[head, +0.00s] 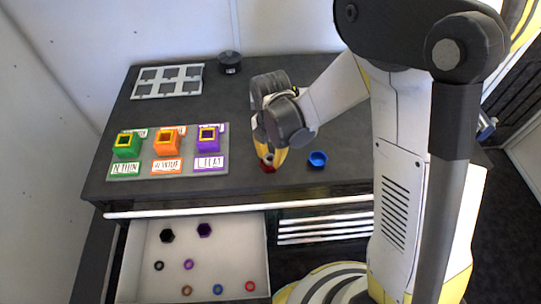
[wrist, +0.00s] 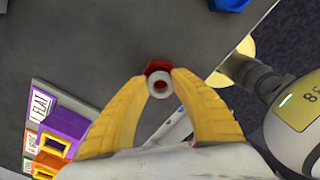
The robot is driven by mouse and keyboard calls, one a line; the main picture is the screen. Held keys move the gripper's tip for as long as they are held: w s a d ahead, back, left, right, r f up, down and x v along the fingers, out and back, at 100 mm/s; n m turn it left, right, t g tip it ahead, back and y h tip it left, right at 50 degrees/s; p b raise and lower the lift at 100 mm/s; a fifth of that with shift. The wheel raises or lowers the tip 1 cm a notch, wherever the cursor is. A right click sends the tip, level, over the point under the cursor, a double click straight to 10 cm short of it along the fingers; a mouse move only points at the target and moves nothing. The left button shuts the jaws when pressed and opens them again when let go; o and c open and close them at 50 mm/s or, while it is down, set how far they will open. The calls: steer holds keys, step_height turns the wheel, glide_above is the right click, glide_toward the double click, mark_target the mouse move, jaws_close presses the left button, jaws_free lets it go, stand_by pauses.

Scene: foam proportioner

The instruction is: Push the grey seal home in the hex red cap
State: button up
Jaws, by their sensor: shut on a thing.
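The hex red cap (head: 268,168) sits on the dark worktop near its front edge. In the wrist view the red cap (wrist: 157,67) shows just beyond my fingertips. The grey seal (wrist: 160,94) is a pale ring with red showing through its hole. My gripper (head: 270,157) is shut on the seal, its two yellow fingers pointing down at the cap. In the wrist view the seal lies between the fingertips (wrist: 160,83), overlapping the cap. Whether it touches or sits in the cap I cannot tell.
A blue cap (head: 317,159) stands to the right of the red one. A grey board (head: 188,171) with green, orange and purple blocks is to the left. An open drawer (head: 235,245) below holds dark hex caps and several rings. A white grid tray (head: 167,82) and a black round part (head: 230,62) lie behind.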

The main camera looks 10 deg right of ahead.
stand_by(0.4)
steer(key=o, duration=1.2)
steer(key=shift+r, duration=0.15)
steer(key=shift+r+p, duration=1.75)
steer(key=shift+r, duration=1.15)
